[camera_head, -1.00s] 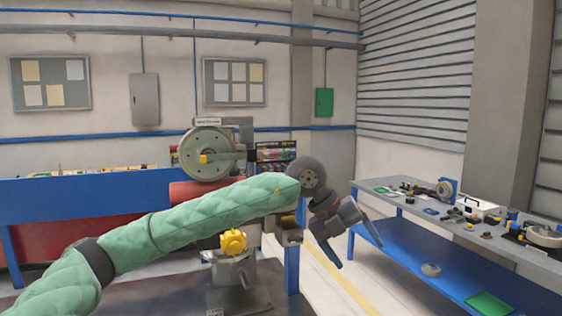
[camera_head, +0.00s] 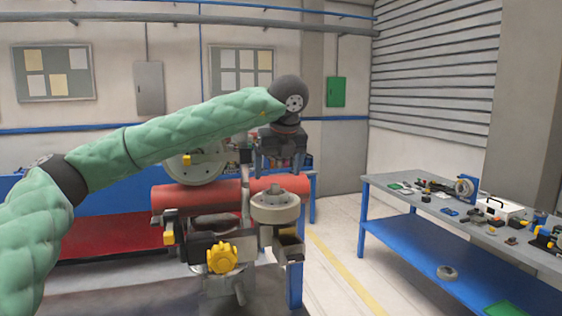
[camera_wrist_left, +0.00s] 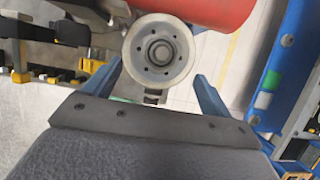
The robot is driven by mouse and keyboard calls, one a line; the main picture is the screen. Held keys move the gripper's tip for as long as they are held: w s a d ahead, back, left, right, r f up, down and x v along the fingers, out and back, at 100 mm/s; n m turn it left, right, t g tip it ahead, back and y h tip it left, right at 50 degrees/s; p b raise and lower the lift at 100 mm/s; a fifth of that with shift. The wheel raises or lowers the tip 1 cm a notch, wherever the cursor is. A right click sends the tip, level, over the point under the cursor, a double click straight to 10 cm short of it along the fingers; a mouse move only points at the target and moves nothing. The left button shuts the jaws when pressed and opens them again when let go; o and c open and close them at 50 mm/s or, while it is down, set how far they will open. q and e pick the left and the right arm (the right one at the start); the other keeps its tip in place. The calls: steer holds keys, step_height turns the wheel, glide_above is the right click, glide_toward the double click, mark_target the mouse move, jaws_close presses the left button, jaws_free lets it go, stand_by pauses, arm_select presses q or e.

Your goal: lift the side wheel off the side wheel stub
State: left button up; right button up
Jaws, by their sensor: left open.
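The side wheel (camera_head: 275,213) is a pale grey round disc lying flat, with a raised hub on top, at the right end of the stand's mechanism. In the left wrist view the side wheel (camera_wrist_left: 138,62) shows from above, with a ring of bolt holes around a dark centre. The stub cannot be told apart from the hub; its lower part is hidden under the wheel. My left gripper (camera_head: 280,172) points down above the wheel, open and empty. In the left wrist view the fingers of my left gripper (camera_wrist_left: 158,92) are spread, the wheel beyond their tips and not between them.
A red cylinder (camera_head: 190,194) runs close behind the side wheel. A yellow knob (camera_head: 222,258) sticks out in front, lower left. A large wheel (camera_head: 193,170) stands behind, partly covered by my arm. A blue bench (camera_head: 425,229) with parts is at the right; the floor between is clear.

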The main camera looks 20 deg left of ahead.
mark_target(276, 185)
arm_select(q)
steer(key=p+x, duration=0.2)
steer(key=x, duration=0.3)
steer(key=shift+w, duration=0.15)
steer(key=shift+a+f+p, duration=0.1)
steer(key=shift+f+p, duration=0.3)
steer(key=shift+f, duration=0.05)
steer(key=shift+w+f, duration=0.2)
steer(key=shift+f, duration=0.1)
arm_select(e)
steer(key=s+f, duration=0.1)
steer(key=s+d+f, duration=0.2)
steer(key=s, duration=0.1)
steer(key=shift+d, duration=0.25)
arm_select(q)
steer(key=shift+r, duration=0.1)
jaws_close()
arm_select(e)
steer(key=shift+d, duration=0.1)
